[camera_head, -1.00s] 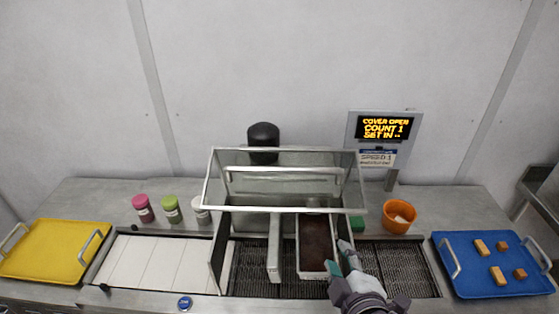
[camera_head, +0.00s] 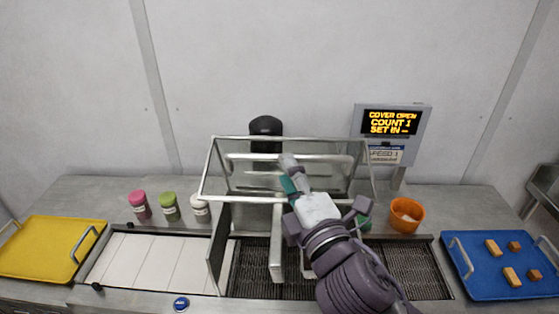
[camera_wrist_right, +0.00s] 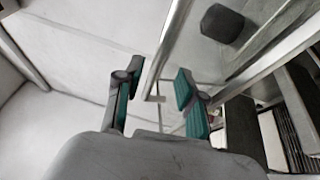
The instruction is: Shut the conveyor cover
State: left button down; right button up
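The conveyor cover (camera_head: 240,180), a clear panel in a metal frame, stands raised over the dark mesh conveyor (camera_head: 250,265). A pale handle bar (camera_head: 335,157) runs across it. The display (camera_head: 390,122) reads COVER OPEN. My right gripper (camera_head: 289,175) is in front of the cover, near its handle and lower frame edge, and the arm hides part of both. In the right wrist view the gripper (camera_wrist_right: 158,78) has its green-padded fingers apart. A metal bar (camera_wrist_right: 165,60) of the cover shows between them; I cannot tell whether they touch it. My left gripper is out of view.
A yellow tray (camera_head: 30,265) lies at the left beside white slats (camera_head: 150,262). Several jars (camera_head: 169,206) stand behind. An orange bowl (camera_head: 404,216) and a blue tray (camera_head: 480,280) with several tan blocks are at the right. My arm mostly hides the dark-filled mould on the belt.

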jog(key=x, duration=0.2)
jog(key=p+x, duration=0.1)
jog(key=shift+w+r, duration=0.25)
jog(key=shift+r, duration=0.1)
jog(key=shift+w+a+f, duration=0.15)
jog(key=shift+w+a, duration=0.15)
jog(key=shift+w, duration=0.25)
grip_shut()
